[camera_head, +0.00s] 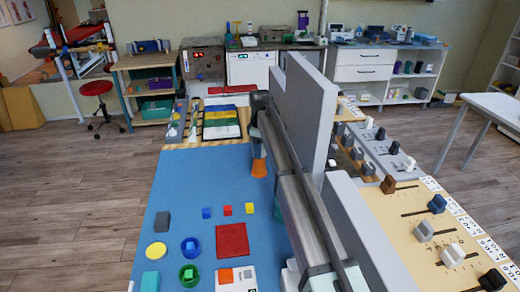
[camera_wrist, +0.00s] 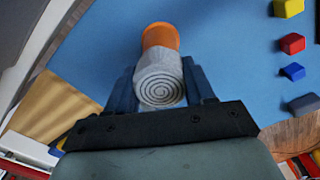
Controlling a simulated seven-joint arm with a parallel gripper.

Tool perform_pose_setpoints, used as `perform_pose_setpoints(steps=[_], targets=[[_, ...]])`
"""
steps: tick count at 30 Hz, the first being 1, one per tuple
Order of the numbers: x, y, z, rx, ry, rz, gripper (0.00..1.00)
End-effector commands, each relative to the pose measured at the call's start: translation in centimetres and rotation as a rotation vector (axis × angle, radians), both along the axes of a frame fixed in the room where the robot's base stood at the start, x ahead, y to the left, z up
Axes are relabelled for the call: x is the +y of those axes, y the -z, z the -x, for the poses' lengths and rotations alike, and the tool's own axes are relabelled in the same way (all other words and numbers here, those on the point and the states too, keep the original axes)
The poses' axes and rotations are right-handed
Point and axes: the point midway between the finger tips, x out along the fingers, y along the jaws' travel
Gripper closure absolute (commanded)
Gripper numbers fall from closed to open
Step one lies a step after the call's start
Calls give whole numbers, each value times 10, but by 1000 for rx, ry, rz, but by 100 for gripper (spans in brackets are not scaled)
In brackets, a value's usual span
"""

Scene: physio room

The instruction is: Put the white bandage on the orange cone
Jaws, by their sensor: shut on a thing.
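The white bandage (camera_wrist: 160,85) is a pale roll, its spiral end facing the camera in the wrist view. My gripper (camera_wrist: 160,72) is shut on it, one dark finger on each side. The orange cone (camera_wrist: 160,37) shows just beyond the roll; the roll hides part of it. I cannot tell whether roll and cone touch. In the head view the orange cone (camera_head: 259,168) is at the blue mat's far right part, directly below my gripper (camera_head: 257,148). The bandage cannot be made out there.
The blue mat (camera_head: 180,205) holds a red square (camera_head: 231,241), a grey block (camera_head: 162,221), a yellow disc (camera_head: 156,251), small coloured blocks and round green and blue containers. Striped coloured strips (camera_head: 221,122) lie behind. A panel with sliders (camera_head: 420,225) is at right.

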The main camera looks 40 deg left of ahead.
Motion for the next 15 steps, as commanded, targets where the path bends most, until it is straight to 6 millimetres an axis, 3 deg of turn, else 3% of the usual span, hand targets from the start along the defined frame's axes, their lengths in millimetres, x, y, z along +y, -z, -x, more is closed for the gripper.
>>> perform_pose_setpoints(steps=[13, 14, 15], targets=[[0, 6, 0, -1, 0, 0, 77], [0, 6, 0, -1, 0, 0, 45], [0, 6, 0, -1, 0, 0, 41]])
